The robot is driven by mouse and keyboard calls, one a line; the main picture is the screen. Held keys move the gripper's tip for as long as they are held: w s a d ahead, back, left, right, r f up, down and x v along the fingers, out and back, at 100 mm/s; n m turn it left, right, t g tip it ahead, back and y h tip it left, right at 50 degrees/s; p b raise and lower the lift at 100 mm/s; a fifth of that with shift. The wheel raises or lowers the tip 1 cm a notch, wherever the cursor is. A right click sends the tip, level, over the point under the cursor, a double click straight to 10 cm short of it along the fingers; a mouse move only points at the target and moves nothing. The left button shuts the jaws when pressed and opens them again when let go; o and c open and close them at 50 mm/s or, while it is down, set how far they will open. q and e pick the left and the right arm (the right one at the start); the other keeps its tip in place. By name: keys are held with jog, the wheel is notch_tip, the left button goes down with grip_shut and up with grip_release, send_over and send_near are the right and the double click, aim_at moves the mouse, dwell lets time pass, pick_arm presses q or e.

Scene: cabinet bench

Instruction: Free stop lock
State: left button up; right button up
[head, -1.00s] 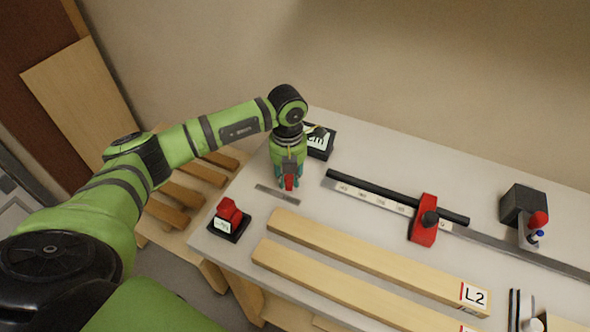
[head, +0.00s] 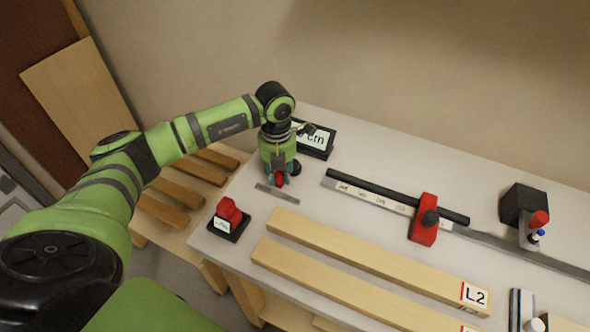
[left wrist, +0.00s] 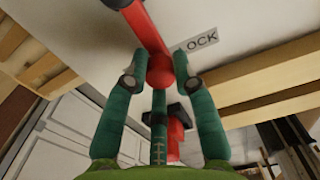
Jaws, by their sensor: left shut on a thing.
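My left gripper (head: 279,172) is at the left part of the bench, pointing down. It is shut on a red lever (left wrist: 150,35), whose round red end sits between the teal fingers in the left wrist view. In the head view only a small red part of the lever shows under the fingers. A grey plate (head: 277,194) lies just in front of the gripper; a plate ending in "OCK" (left wrist: 199,40) shows beside the lever. My right gripper is not in view.
A red switch on a black base (head: 229,220) stands at the bench's left front corner. A black display (head: 314,140) stands behind the gripper. Two wooden bars (head: 375,257) lie along the front. A black block (head: 522,204) is at the right.

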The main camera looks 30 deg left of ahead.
pick_arm(q)
jog(key=shift+w+a, duration=0.1)
jog(key=shift+a, duration=0.75)
jog(key=shift+w+a+b, duration=0.2)
jog(key=shift+a+b, duration=0.15)
jog(key=shift+a, duration=0.15)
jog(key=shift+w+a+b, duration=0.15)
jog(key=shift+a+b, duration=0.15)
jog(key=shift+a, duration=0.2)
jog(key=shift+w+a, duration=0.15)
jog(key=shift+a, duration=0.1)
jog(key=o, duration=0.8)
jog(key=shift+c, duration=0.2)
